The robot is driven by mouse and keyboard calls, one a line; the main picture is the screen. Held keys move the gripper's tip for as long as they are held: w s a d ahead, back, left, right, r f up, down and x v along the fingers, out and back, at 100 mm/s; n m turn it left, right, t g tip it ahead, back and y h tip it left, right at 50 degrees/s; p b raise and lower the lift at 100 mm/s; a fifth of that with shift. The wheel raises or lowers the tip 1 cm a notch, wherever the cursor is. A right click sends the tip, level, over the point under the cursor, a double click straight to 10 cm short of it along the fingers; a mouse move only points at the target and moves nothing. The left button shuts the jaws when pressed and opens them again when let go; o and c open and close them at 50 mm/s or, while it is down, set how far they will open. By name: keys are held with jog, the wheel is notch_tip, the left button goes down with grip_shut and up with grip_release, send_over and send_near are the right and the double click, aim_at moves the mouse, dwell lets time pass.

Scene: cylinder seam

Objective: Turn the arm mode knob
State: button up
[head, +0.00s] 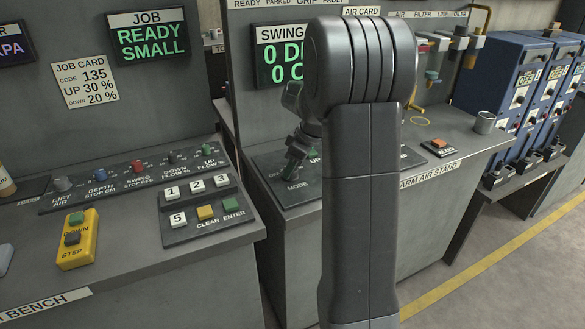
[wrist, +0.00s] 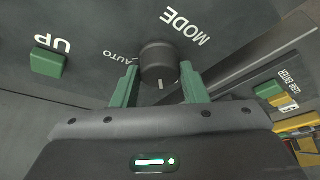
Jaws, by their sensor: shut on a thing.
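The arm mode knob (wrist: 158,58) is a dark round knob on a grey panel, below the word MODE in the wrist view. My gripper (wrist: 158,74) has its two green fingers on either side of the knob, shut on it. A short white mark on the knob points toward my gripper, away from the AUTO label (wrist: 121,57) at its upper left. In the head view my gripper (head: 296,152) reaches down to the panel above the MODE label (head: 297,186). The knob cannot be made out clearly there.
A green UP button (wrist: 47,64) sits left of the knob in the wrist view. In the head view, a bench with several knobs and a keypad (head: 204,208) stands left. A red-orange END button (head: 438,143) and a grey cup (head: 484,122) are on the stand at right.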

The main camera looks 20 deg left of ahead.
jog(key=shift+n, duration=0.4)
jog(key=o, duration=1)
jog(key=shift+c, duration=0.2)
jog(key=v, duration=1.3)
jog(key=shift+w+r, duration=0.25)
jog(key=shift+r, duration=0.15)
jog(key=shift+f, duration=0.15)
